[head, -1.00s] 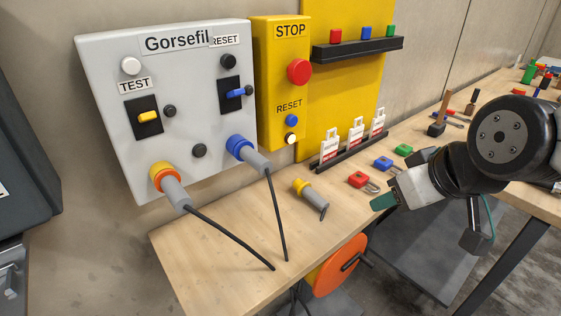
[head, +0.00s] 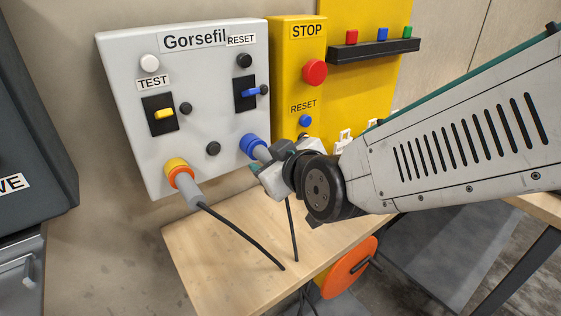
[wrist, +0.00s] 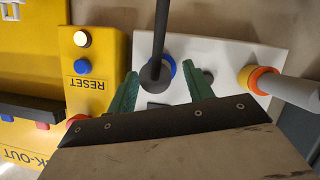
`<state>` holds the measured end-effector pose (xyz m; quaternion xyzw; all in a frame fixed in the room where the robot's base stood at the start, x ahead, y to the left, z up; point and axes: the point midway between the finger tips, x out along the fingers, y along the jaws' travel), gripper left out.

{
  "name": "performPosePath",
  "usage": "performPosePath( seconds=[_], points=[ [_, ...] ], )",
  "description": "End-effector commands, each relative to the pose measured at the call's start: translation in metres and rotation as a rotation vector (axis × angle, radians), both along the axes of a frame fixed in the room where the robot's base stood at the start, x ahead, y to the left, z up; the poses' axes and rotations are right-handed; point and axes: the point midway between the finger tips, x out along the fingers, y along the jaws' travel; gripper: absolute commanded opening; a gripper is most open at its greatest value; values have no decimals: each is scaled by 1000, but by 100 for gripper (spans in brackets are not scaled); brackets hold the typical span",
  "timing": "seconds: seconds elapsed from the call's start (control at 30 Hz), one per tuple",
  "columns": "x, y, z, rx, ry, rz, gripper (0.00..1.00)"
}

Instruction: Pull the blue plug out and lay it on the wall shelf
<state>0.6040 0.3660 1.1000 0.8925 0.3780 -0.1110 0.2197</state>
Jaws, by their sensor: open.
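The blue plug (head: 261,152), with a grey body, sits in the blue socket at the lower right of the grey panel (head: 200,105). Its black cable hangs down. My gripper (head: 266,163) is at the plug, partly covering it in the head view. In the wrist view my open gripper (wrist: 163,80) has one green finger on each side of the blue plug (wrist: 156,76). I cannot tell whether either finger touches it. The black wall shelf (head: 372,53) is on the yellow board, with a red, a blue and a green block on it.
The yellow STOP box (head: 297,85) stands close right of the plug. An orange-collared plug (head: 184,184) with its own cable is at the left of the panel. The wooden bench (head: 215,255) is below.

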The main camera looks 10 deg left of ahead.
Motion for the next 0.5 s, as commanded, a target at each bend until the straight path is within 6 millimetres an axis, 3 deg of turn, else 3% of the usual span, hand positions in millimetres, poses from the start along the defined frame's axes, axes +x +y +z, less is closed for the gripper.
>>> performPosePath(
  seconds=[0.2, 0.5],
  points=[
    [15, 13, -8, -1, 1, 0, 51],
    [17, 15, -9, 0, 0, 0, 51]
  ],
)
